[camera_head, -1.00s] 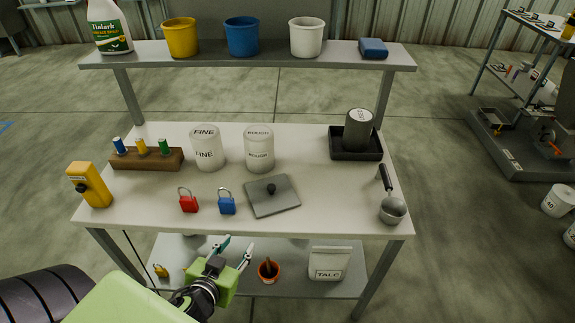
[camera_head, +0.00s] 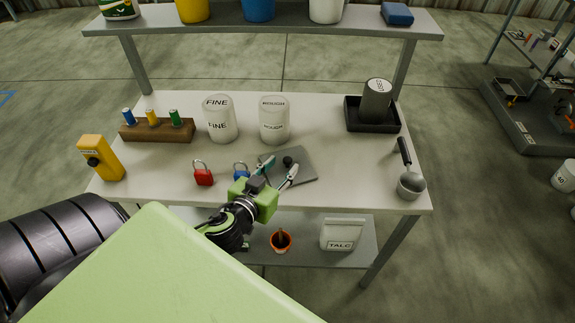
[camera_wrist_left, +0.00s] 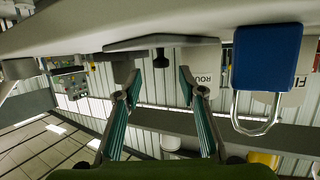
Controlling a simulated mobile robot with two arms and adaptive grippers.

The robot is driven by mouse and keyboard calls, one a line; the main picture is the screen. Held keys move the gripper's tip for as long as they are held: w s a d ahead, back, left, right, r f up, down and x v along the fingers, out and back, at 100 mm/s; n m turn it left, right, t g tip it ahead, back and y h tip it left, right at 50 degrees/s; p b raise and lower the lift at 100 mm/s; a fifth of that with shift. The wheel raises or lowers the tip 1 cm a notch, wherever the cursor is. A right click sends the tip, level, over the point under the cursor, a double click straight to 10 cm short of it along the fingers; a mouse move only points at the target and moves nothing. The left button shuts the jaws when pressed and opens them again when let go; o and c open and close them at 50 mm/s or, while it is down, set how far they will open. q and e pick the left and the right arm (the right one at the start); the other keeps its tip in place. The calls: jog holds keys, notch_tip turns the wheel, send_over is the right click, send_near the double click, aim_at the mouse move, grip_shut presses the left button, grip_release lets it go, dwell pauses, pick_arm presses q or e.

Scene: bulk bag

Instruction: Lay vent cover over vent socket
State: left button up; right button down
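A grey square plate with a dark knob, which looks like the vent cover (camera_head: 304,166), lies on the white tabletop. It also shows in the upside-down left wrist view (camera_wrist_left: 125,46), with its knob (camera_wrist_left: 161,60) ahead, between the lines of the fingers. My left gripper (camera_head: 279,171) is open and empty at the plate's near side, just short of the knob. Its two fingers stand apart in the wrist view (camera_wrist_left: 160,82). I cannot make out a vent socket for certain in these views. My right gripper is not in view.
A blue padlock (camera_head: 241,169) and a red padlock (camera_head: 203,178) stand left of the plate. White jars (camera_head: 274,122) stand behind it. A black tray (camera_head: 353,116) holds a dark cylinder (camera_head: 376,98). A scoop (camera_head: 411,184) lies at the right.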

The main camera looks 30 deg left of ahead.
aim_at(287, 161)
pick_arm(q)
jog(key=shift+p+x, duration=0.45)
jog(key=shift+x, duration=2.25)
jog(key=shift+s+f, duration=0.1)
jog(key=shift+a, duration=0.1)
grip_shut()
